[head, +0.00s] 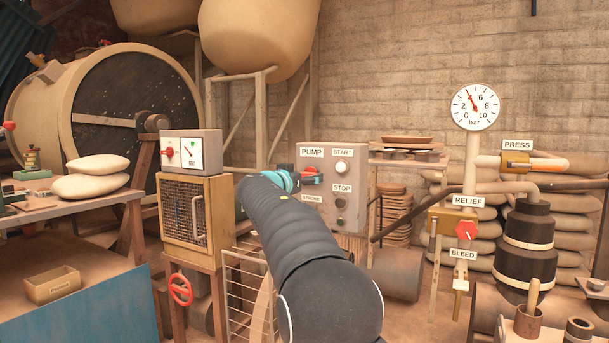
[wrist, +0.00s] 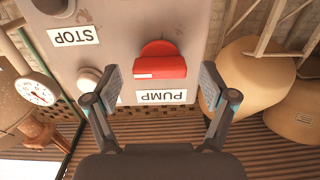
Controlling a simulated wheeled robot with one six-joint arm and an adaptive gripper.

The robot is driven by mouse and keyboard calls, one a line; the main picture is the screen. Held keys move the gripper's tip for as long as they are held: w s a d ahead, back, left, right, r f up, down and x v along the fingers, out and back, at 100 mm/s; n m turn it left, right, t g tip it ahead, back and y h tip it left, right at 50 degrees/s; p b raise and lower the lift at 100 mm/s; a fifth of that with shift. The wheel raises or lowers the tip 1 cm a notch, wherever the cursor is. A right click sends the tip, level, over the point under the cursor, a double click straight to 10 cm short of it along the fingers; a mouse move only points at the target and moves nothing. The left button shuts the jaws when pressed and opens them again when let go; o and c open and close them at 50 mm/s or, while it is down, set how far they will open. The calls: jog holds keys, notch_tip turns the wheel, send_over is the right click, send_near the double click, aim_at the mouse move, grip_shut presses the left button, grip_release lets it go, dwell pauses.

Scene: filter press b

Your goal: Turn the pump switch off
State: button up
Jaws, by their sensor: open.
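The pump switch is a red knob (head: 311,175) on a grey panel (head: 351,228), below the PUMP label. In the wrist view, which is upside down, the red knob (wrist: 160,66) has a bar lying roughly level across the picture, with a white mark at its left end. My gripper (head: 292,178) is at the panel's left side in the head view, partly covering the switch area. In the wrist view my gripper (wrist: 161,78) is open, one finger on each side of the knob. A gap shows between each finger and the knob; I see no contact.
A white START button (head: 341,166) sits right of the switch, close to one finger in the wrist view (wrist: 88,80). A dark STOP button (head: 340,203) is below it. A meter box (head: 190,152) on a wooden cabinet stands left. Pipes and a gauge (head: 475,106) stand right.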

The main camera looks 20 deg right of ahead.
jog(key=shift+w+d, duration=0.1)
jog(key=shift+d, duration=0.05)
jog(key=c, duration=1.2)
jog(key=shift+o, duration=0.2)
jog(key=shift+n, duration=8.9)
